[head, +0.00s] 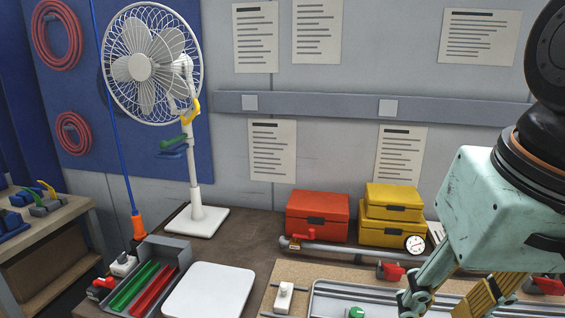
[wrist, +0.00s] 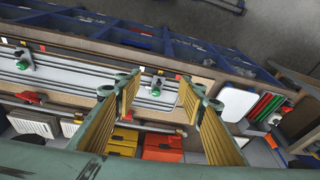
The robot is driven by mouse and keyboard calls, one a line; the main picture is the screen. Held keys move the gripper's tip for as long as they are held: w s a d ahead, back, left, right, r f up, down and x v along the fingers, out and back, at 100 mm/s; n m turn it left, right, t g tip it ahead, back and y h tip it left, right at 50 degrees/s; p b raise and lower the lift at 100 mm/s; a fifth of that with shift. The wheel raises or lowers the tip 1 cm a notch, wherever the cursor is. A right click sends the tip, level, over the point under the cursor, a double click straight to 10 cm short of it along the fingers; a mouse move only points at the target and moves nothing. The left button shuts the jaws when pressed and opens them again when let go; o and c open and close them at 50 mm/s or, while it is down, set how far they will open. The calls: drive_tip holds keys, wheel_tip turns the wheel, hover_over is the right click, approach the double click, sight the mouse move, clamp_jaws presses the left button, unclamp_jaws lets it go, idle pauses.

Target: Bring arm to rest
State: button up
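My gripper (head: 452,292) is at the lower right in the head view, pointing down above the workbench, with a pale green body and yellow finger pads. In the wrist view my gripper (wrist: 160,95) shows both fingers spread wide apart with nothing between them. Below the gap lie the bench, a rail panel (wrist: 75,72) and the yellow boxes (wrist: 122,142). In the head view the lower ends of the fingers are near the bottom edge, so their height above the bench is hard to tell.
Red box (head: 318,217) and yellow boxes (head: 392,210) stand against the wall beside a pipe with a gauge (head: 414,243). A white fan (head: 196,218), a white plate (head: 210,291) and a grey tray (head: 180,252) with green and red strips are at left. Blue bins (wrist: 150,42) line the bench's other side.

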drive_tip(key=shift+n+t, duration=0.4)
drive_tip(key=shift+n, duration=0.2)
drive_tip(key=shift+s+d+f, duration=0.1)
drive_tip(key=shift+s+f, duration=0.05)
drive_tip(key=shift+s, duration=1.9)
